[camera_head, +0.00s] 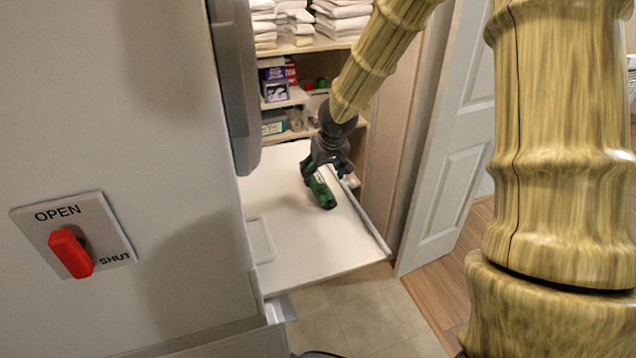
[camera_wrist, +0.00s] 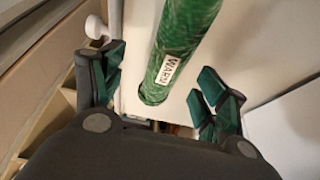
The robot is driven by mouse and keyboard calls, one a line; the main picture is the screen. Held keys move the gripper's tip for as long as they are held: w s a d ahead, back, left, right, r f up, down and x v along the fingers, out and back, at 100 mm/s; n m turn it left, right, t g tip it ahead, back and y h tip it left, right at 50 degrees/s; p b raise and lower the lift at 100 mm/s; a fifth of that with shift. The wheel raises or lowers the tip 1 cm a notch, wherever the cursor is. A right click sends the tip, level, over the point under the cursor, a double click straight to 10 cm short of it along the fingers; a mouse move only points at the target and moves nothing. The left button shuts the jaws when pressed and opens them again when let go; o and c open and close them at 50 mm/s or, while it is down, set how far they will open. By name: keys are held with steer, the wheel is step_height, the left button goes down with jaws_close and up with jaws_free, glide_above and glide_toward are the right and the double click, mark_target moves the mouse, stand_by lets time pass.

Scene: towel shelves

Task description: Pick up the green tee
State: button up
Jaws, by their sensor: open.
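The green tee (camera_head: 325,196) lies on a white pull-out surface (camera_head: 290,245), partly hidden under my gripper (camera_head: 327,172) in the head view. In the wrist view, the green tee (camera_wrist: 188,35) shows as a mottled green tube with a white label reading "WARM". It lies between the two green-padded fingers of my gripper (camera_wrist: 162,80), nearer the middle than either finger. The fingers are apart, with visible space on both sides of the tube. Its far end runs out of the wrist view, so its whole shape is hidden there.
Shelves behind hold folded white towels (camera_head: 342,22) and boxes (camera_head: 276,92). A red switch knob (camera_head: 70,253) on the left panel points near "OPEN". A white door (camera_head: 447,165) stands to the right. The surface's left and front parts are mostly clear, with a shallow rectangular outline (camera_head: 261,240).

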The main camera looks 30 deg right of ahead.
mark_target(319, 178)
steer(key=shift+f, duration=0.2)
steer(key=w+f, duration=0.2)
steer(key=f, duration=0.1)
steer(key=shift+w+a+f, duration=0.15)
steer(key=shift+w, duration=0.1)
steer(key=shift+f, duration=0.15)
steer(key=shift+s, duration=0.25)
steer(key=shift+w+f, duration=0.25)
steer(key=shift+r, duration=0.1)
steer(key=c, duration=1.2)
